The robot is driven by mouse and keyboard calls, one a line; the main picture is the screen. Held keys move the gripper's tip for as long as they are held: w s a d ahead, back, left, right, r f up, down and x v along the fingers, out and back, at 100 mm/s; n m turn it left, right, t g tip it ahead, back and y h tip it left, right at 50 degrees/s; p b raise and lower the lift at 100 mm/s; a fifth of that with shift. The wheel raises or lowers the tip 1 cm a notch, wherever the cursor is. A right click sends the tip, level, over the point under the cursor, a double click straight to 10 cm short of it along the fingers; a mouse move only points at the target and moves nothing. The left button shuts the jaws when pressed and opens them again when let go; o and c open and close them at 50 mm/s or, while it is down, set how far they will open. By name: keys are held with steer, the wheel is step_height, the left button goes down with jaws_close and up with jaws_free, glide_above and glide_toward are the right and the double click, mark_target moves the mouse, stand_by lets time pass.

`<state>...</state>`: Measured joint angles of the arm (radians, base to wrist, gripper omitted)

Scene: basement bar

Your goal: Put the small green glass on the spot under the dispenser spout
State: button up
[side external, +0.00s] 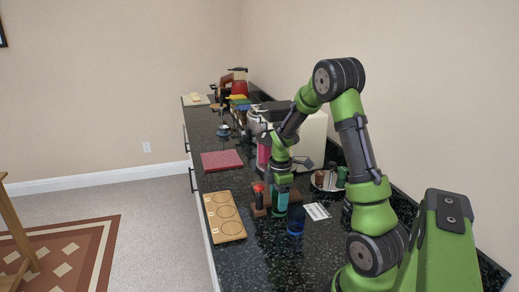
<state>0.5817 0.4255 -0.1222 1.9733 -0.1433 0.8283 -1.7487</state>
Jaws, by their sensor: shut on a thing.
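My gripper (281,185) is at the middle of the counter in the side external view, pointing down. It is shut on a small teal-green glass (281,201), which is upright below it. I cannot tell whether the glass touches the counter. A large white appliance with a dark top (313,142) stands behind my arm, and a pink-red container (263,154) stands to the left of it. Which of these is the dispenser is unclear. The spout and the spot under it cannot be made out.
A dark blue glass (296,223) stands just in front of the green one. A red-topped tool on a wooden base (259,201) is close left. A wooden board with ring marks (224,218), red mat (222,160), white card (317,211) and loaded plate (320,184) surround it.

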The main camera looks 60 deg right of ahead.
steer(key=shift+s+d+f, duration=0.2)
steer(key=shift+s+d, duration=0.45)
steer(key=shift+s+d+f, duration=0.2)
steer(key=shift+s+d, duration=0.4)
steer(key=shift+f, duration=0.15)
steer(key=shift+f, duration=0.15)
steer(key=o, duration=0.8)
steer(key=shift+o, duration=0.2)
